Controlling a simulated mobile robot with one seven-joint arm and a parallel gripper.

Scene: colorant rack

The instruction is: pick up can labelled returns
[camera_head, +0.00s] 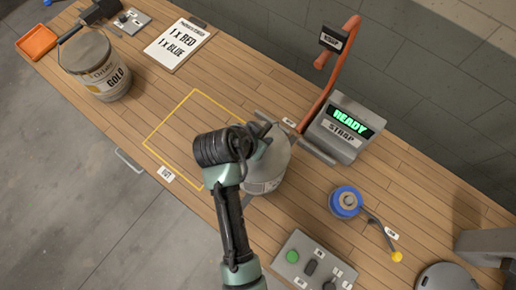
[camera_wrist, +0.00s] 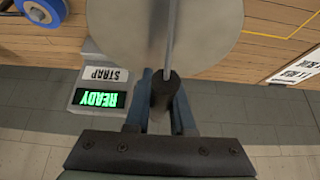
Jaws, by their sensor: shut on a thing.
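A pale grey can (camera_head: 270,165) stands on or just above the wooden bench, partly hidden behind my arm. Its label is not readable. My gripper (camera_head: 262,135) is over its top in the head view. In the wrist view, the can's round lid (camera_wrist: 120,30) fills the upper middle, with a thin wire handle and dark grip (camera_wrist: 164,92) across it. My gripper (camera_wrist: 160,105) is shut on that grip. I cannot tell whether the can's base touches the bench.
A can labelled GOLD (camera_head: 100,72) stands at the upper left, near an order board (camera_head: 178,45) and an orange tray (camera_head: 37,43). A strap machine (camera_head: 340,130) reads READY, right of the held can. A blue roll (camera_head: 345,203) and button panel (camera_head: 308,262) are nearby. The yellow outlined area (camera_head: 185,118) is mostly clear.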

